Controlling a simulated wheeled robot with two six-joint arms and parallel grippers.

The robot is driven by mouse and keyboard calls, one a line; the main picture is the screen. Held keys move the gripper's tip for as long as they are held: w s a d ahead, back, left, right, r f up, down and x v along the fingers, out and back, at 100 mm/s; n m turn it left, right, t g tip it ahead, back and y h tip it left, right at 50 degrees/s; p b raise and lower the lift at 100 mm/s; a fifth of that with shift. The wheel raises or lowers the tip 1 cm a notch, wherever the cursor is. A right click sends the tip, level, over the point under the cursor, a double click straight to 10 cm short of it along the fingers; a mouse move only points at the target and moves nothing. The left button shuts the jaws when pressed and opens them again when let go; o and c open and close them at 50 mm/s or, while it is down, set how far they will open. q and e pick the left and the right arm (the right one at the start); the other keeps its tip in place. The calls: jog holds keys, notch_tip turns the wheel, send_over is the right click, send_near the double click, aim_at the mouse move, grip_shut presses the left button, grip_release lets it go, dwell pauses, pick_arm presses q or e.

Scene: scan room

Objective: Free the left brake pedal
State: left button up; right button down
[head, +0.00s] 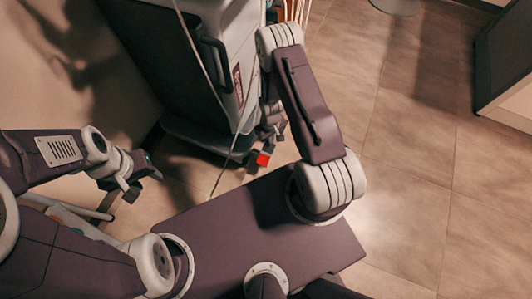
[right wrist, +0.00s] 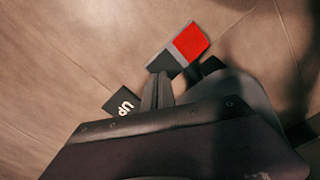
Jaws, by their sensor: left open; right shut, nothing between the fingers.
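A red pedal (head: 263,159) sits low at the front of the scanner cart's base. In the right wrist view the red pedal (right wrist: 192,42) has a grey band and a dark inner part. I cannot tell whether it is the left brake pedal. A black pedal marked UP (right wrist: 122,103) lies beside it, partly covered by my gripper body. My right gripper (right wrist: 157,80) is shut and empty, its tips close to the red pedal's dark inner end; contact cannot be told. My left gripper (head: 143,183) is open and empty, left of the cart above the floor.
The tall grey scanner cart (head: 215,65) stands on a dark base (head: 200,134) near the wall. A thin pale cable (head: 201,67) hangs across its front, and a thin line continues toward the floor. A dark cabinet (head: 505,62) stands at the right. The tiled floor (head: 415,120) between is clear.

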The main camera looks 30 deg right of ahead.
jog(key=shift+f+b, duration=1.05)
jog(key=shift+f, duration=0.5)
dwell(0.4)
jog(key=shift+r, duration=0.1)
notch_tip(320, 180, up, 7)
jog(key=p, duration=0.7)
dwell(0.3)
